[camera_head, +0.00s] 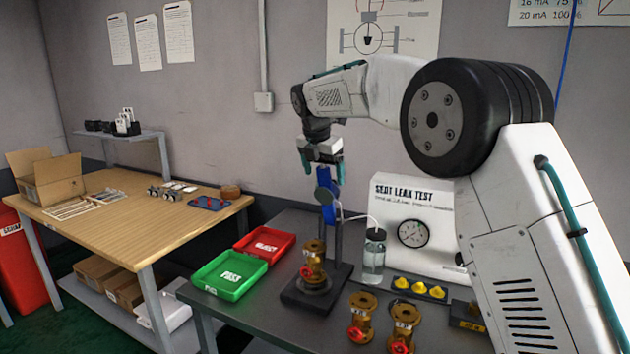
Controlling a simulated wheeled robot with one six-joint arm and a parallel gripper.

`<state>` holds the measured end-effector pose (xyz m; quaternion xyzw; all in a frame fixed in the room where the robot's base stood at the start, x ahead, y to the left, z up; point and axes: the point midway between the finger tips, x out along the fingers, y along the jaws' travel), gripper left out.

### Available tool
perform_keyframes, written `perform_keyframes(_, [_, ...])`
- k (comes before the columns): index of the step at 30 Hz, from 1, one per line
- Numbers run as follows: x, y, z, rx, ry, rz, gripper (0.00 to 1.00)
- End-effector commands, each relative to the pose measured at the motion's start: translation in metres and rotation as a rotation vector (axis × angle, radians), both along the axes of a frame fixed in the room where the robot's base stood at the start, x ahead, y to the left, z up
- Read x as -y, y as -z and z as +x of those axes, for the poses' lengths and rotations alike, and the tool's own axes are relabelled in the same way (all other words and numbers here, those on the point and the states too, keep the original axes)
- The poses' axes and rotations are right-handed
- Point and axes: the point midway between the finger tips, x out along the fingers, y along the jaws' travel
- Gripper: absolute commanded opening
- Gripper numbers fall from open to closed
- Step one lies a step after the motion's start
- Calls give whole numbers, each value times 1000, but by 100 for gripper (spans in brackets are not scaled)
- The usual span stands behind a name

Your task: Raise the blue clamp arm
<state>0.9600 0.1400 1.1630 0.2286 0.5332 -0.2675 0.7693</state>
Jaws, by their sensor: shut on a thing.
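The blue clamp arm (325,204) is on a dark stand (304,297) on the grey bench. It appears upright, under my gripper (322,176). My gripper points down and is shut on the blue clamp arm near its top. The fingertips are small in the view and partly merge with the blue part. A brass valve with a red part (312,262) sits on the stand's base, below and slightly left of the clamp arm.
A green PASS tray (230,275) and a red REJECT tray (265,243) lie left of the stand. A bottle (374,260) and the white leak-test panel (412,215) stand right. Brass valves (361,318) and yellow pieces (419,288) occupy the front right. A wooden table (140,215) is at left.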

Motion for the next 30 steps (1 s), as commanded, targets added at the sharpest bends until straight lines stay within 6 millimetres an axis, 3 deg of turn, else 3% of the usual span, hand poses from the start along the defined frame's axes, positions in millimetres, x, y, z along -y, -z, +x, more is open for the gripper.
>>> perform_keyframes(7, [22,-4,12,6,14,-4,47])
perform_keyframes(22, [25,-3,14,3,15,-7,46])
perform_keyframes(23, [25,-3,14,3,15,-7,90])
perform_keyframes(24, [25,-3,14,2,15,-6,100])
perform_keyframes(30, [23,-4,13,3,14,-5,100])
